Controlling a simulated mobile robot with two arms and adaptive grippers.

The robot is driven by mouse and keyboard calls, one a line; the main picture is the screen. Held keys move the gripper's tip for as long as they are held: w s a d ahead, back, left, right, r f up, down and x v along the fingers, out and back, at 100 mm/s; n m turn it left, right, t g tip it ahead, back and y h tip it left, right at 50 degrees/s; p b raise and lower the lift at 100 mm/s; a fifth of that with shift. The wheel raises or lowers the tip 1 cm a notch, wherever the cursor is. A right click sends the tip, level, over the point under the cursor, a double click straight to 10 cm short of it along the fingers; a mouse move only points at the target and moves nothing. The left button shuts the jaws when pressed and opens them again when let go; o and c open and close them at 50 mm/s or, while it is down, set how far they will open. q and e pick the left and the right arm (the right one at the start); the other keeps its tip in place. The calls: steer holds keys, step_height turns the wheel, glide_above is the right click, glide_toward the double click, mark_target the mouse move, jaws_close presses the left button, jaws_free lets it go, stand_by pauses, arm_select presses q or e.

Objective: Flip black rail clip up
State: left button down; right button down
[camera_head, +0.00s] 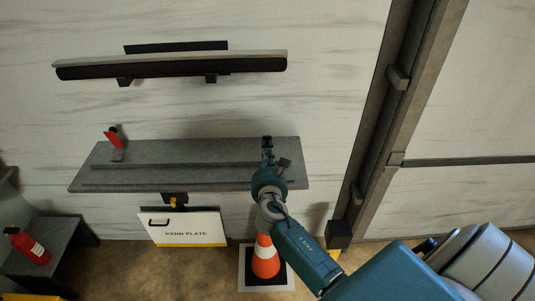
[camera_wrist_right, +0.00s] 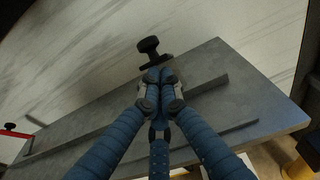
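The black rail clip (camera_head: 267,141) stands near the right part of the grey shelf, by the wall. In the right wrist view the black clip (camera_wrist_right: 149,46) shows as a dark knob on a short stem above a flat dark base, just beyond my fingertips. My right gripper (camera_head: 269,157) is over the shelf, in front of the clip. In the wrist view its blue fingers (camera_wrist_right: 159,76) come together with the tips side by side, close to the clip's base. Whether they touch it is not clear. Its lower part is partly hidden. My left gripper is not in view.
The grey shelf (camera_head: 203,152) carries low rails and a red clip (camera_head: 112,138) at its left. A long dark bar (camera_head: 170,68) is on the wall above. Below are a white plate sign (camera_head: 186,229), an orange cone (camera_head: 265,258) and a red extinguisher (camera_head: 28,246).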

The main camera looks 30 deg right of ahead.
mark_target(267, 139)
steer(key=w+d+r+p, duration=0.2)
steer(key=w, duration=0.1)
steer(key=w+r+p, duration=0.1)
steer(key=shift+w+d+r, duration=0.15)
steer(key=shift+w+d, duration=0.1)
steer(key=shift+d, duration=0.15)
steer(key=shift+r+x, duration=0.2)
steer(key=shift+x, duration=0.7)
steer(key=shift+r+x, duration=0.2)
steer(key=shift+x, duration=0.7)
steer(key=shift+w, duration=0.15)
